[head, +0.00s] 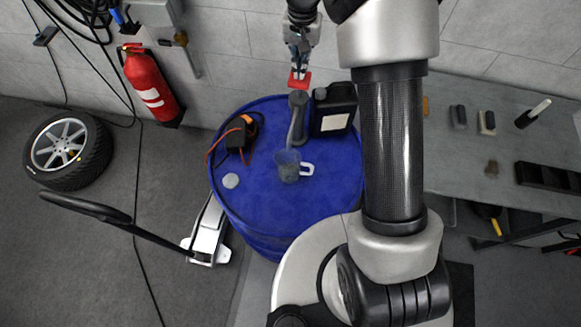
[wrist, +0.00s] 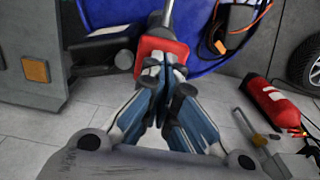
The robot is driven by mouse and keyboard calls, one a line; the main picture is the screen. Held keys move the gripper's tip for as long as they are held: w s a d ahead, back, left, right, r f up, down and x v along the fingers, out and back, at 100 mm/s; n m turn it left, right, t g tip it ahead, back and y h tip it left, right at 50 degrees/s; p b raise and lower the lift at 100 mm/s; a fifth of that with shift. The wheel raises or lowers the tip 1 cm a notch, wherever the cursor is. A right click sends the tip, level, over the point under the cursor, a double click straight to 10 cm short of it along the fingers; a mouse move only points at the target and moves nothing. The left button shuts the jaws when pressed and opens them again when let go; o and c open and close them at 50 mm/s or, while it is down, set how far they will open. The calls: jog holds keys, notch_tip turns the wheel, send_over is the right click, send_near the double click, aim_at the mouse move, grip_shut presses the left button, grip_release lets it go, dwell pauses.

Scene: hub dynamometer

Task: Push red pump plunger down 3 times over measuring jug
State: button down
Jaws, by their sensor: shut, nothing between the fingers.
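The red pump plunger (head: 299,78) tops a grey pump (head: 298,113) standing on the blue drum (head: 255,112). My gripper (head: 301,70) is shut and empty, right at the red plunger in the head view. In the wrist view the fingertips (wrist: 157,66) overlap the red plunger (wrist: 161,50); I cannot tell whether they touch it. A metal rod (wrist: 167,16) shows beyond the plunger. The clear measuring jug (head: 288,168) with a white handle stands on the drum, in front of the pump. The pump's spout points toward the jug.
A black canister (head: 333,109) stands close to the pump's right. A black device with orange cables (head: 236,136) and a pale round disc (head: 231,181) lie on the drum's left. A grey workbench (head: 470,145) is at right. A fire extinguisher (head: 150,82) hangs on the wall.

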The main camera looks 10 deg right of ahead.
aim_at(300, 83)
jog(key=shift+s+f+b, duration=0.1)
jog(key=shift+f+b, duration=1.7)
jog(key=shift+f, duration=1.8)
jog(key=shift+r+p, duration=2.35)
jog(key=shift+r, duration=1.5)
jog(key=shift+f, duration=0.25)
